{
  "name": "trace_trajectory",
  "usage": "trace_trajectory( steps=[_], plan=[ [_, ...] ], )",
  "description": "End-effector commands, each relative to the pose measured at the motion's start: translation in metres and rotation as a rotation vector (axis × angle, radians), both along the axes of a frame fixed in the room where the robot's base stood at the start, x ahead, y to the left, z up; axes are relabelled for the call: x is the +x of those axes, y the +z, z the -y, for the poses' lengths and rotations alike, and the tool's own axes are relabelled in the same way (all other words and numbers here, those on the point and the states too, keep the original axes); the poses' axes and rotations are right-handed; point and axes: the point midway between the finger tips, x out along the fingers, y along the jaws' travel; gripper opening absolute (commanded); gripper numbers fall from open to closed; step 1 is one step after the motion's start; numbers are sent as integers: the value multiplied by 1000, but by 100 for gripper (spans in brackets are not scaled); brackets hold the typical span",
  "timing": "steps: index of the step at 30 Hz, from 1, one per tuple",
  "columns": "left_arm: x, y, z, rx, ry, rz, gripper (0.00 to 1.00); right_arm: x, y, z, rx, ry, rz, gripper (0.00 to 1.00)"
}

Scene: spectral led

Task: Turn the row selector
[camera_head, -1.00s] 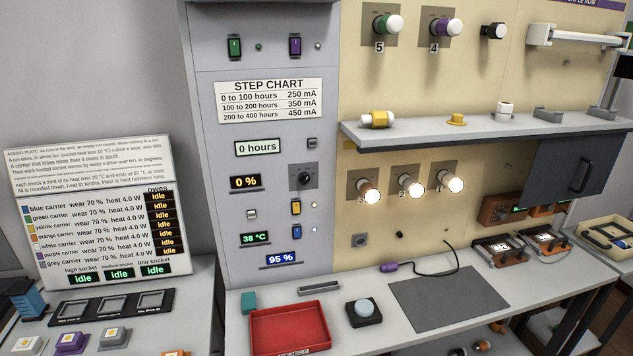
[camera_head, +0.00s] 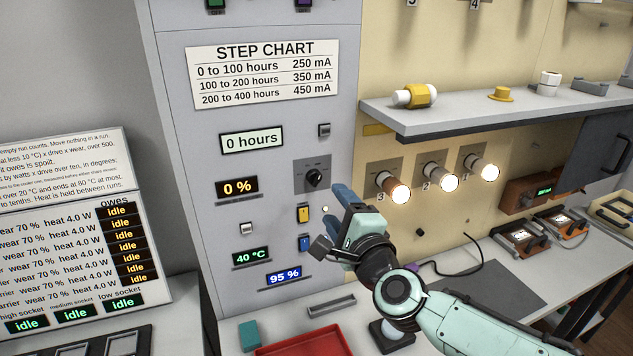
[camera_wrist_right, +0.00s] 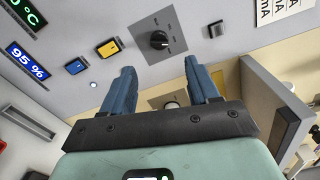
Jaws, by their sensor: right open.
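The selector is a black rotary knob (camera_head: 315,177) on a dark grey plate in the grey cabinet front, right of the orange 0 % display. It also shows in the right wrist view as a black knob (camera_wrist_right: 159,40), ahead of and between the fingers. My right gripper (camera_head: 335,215) is just below and right of the knob in the head view. Its blue fingers (camera_wrist_right: 160,85) are apart with nothing between them, and they do not touch the knob. The small marks around the knob are too fine to read. My left gripper is not in view.
Yellow (camera_head: 304,214) and blue (camera_head: 304,243) switches sit below the knob. Lit lamps (camera_head: 399,193) stick out from the beige panel at right, under a shelf (camera_head: 480,110). A red tray (camera_head: 300,340) lies on the bench below.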

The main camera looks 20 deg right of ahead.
Motion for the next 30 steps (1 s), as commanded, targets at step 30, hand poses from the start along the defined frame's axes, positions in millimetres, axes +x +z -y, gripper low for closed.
trace_trajectory(
  steps=[30],
  plan=[
    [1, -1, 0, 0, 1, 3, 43, 101, -1, 6, -3, -1, -1, 34]
  ],
)
